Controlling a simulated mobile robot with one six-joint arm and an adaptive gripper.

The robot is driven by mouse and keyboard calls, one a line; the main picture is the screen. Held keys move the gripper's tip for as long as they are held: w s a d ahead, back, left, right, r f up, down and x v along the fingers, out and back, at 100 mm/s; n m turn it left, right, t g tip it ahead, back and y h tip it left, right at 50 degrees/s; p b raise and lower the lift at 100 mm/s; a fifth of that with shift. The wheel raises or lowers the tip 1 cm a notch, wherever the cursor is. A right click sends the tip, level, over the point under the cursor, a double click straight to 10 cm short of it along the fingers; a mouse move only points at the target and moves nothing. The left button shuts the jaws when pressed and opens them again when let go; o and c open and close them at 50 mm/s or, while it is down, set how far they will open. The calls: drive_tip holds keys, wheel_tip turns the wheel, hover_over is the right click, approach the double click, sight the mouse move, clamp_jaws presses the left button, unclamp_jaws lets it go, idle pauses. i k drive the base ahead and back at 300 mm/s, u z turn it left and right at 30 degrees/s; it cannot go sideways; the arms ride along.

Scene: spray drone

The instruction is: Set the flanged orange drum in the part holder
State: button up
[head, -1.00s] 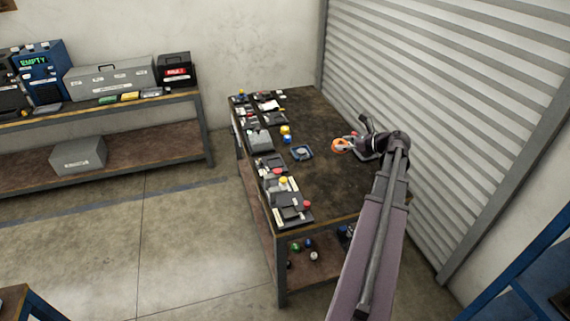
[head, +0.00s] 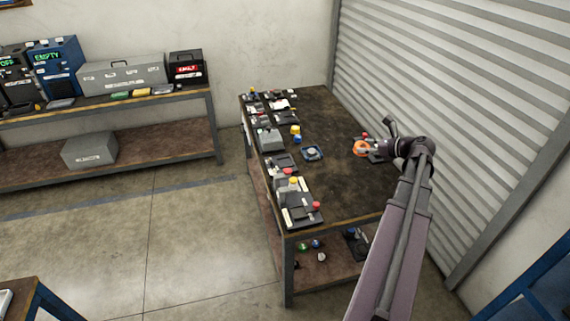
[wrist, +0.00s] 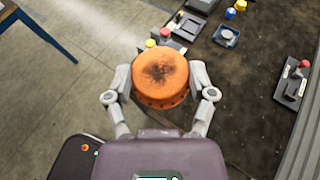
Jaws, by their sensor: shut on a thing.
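The orange drum (wrist: 160,70) is in the wrist view, its flat top stained dark and a flanged rim with small holes below. My gripper (wrist: 161,82) is shut on it, one finger on each side. In the head view the drum (head: 360,148) shows small at the arm's end, over the table's right part. A blue square fixture with a grey round middle (head: 312,153), perhaps the part holder, is on the table left of the drum. It also shows upper right in the wrist view (wrist: 226,36). The drum's underside is hidden.
Black and grey devices with red and yellow buttons (head: 300,209) line the table's left edge. A yellow and blue piece (head: 296,133) stands behind the blue fixture. A dark device with a red button (wrist: 294,82) is at the wrist view's right. The table's middle (head: 335,180) is bare.

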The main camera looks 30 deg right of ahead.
sight(285, 163)
drive_tip(key=u, duration=0.05)
drive_tip(key=i, duration=1)
drive_tip(key=z, duration=0.05)
